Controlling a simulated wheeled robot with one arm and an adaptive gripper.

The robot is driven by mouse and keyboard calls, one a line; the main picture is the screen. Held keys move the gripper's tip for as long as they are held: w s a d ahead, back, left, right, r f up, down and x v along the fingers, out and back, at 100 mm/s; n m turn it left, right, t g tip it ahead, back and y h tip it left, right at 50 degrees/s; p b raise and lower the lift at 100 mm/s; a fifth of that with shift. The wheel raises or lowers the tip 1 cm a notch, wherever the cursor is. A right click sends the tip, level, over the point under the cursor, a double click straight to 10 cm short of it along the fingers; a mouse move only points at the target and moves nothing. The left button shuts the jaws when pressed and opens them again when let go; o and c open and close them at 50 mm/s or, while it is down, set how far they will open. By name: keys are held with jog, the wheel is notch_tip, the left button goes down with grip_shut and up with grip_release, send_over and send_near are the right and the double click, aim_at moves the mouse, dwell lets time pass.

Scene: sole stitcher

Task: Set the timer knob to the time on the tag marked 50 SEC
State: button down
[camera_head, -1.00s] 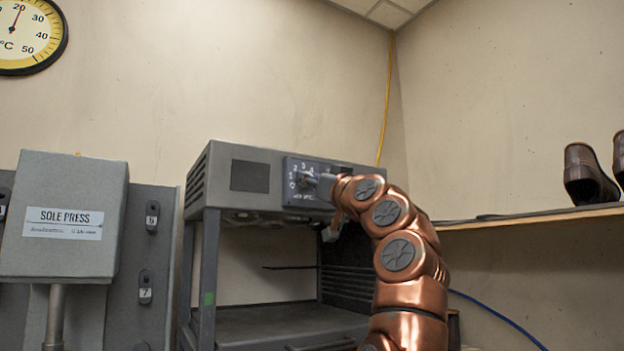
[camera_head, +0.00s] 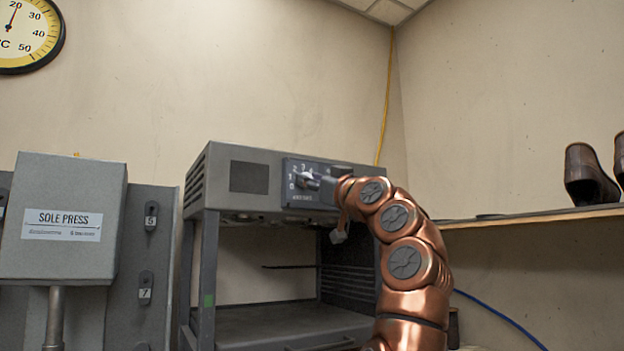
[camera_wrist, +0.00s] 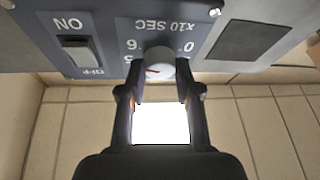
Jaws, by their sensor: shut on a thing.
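The timer knob is a pale round knob (camera_wrist: 165,62) with a red pointer line, on a dark dial panel (camera_wrist: 190,25) marked x10 SEC. The 6 and 0 show beside it; a partly hidden 5 is at its left. The red line lies toward the left side; which number it meets is unclear. My gripper (camera_wrist: 160,85) is shut on the knob, one finger on each side. In the head view the dial panel (camera_head: 292,198) shows low numbers around the knob (camera_head: 309,180), and my gripper (camera_head: 327,183) reaches it from the right. No 50 SEC tag is readable.
An ON/OFF switch (camera_wrist: 77,48) sits beside the dial. The panel is on a grey machine (camera_head: 215,160) with an open bay below. A grey SOLE PRESS box (camera_head: 62,260) stands left, a shelf (camera_head: 540,219) with brown shoes (camera_head: 590,178) right. A round gauge (camera_head: 28,35) hangs upper left.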

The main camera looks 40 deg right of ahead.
jog(key=shift+r+n+p, duration=0.2)
jog(key=shift+n+p, duration=0.1)
jog(key=shift+n, duration=0.1)
jog(key=shift+d+n+g+y+p, duration=0.1)
jog(key=shift+n+g+y+p, duration=0.25)
jog(key=shift+n+y+p, duration=0.8)
jog(key=shift+n+g+y+p, duration=0.3)
jog(key=shift+n+p, duration=0.5)
jog(key=shift+n, duration=0.95)
jog(key=c, duration=0.8)
grip_release()
jog(key=shift+f, duration=0.1)
jog(key=shift+s, duration=0.1)
jog(key=v, duration=1.2)
